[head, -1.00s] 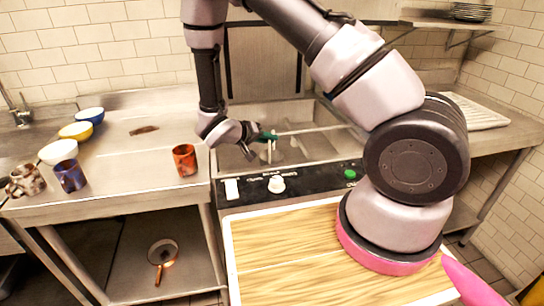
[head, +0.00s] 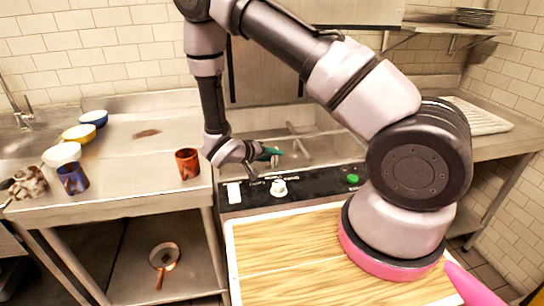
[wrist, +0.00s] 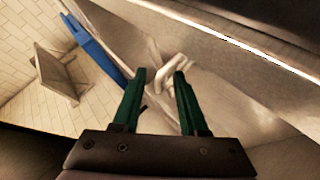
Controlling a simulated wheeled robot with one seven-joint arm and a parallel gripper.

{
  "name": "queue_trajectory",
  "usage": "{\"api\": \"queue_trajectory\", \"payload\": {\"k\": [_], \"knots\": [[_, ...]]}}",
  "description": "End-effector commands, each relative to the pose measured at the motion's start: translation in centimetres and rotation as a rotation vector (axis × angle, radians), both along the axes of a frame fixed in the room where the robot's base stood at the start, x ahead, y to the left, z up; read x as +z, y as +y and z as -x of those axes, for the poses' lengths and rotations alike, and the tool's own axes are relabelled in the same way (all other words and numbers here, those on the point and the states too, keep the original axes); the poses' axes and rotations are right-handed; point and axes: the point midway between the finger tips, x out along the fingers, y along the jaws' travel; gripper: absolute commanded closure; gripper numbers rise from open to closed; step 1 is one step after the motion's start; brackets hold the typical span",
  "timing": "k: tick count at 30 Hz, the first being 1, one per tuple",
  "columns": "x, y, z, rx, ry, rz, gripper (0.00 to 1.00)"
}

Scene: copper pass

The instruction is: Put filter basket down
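My gripper (head: 270,153) has green fingers and is over the front of the steel basin (head: 335,150), just behind the black control panel. In the wrist view the fingers of my gripper (wrist: 160,74) stand apart with a gap between them. A pale, curved piece (wrist: 174,72) shows near the right fingertip; I cannot tell whether it touches the finger or is part of the filter basket. In the head view a small pale upright piece (head: 275,162) shows just below the fingers. No whole filter basket can be made out.
The control panel (head: 315,184) has a white knob and a green button. A grey bar (head: 298,140) is in the basin. The left counter holds a red cup (head: 187,163), a blue cup (head: 72,178) and several bowls. A copper-coloured pan (head: 164,257) is on the lower shelf.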

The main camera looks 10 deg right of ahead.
Motion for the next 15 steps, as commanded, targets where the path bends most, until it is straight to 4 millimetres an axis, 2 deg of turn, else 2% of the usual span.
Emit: {"api": "queue_trajectory", "payload": {"k": [7, 11, 15], "knots": [[0.3, 0.1, 0.0, 0.001, 0.0, -0.001, 0.57], [1.1, 1.4, 0.7, 0.003, -0.002, -0.002, 0.57], [2.6, 3.6, 2.1, 0.004, -0.003, -0.003, 0.57]]}}
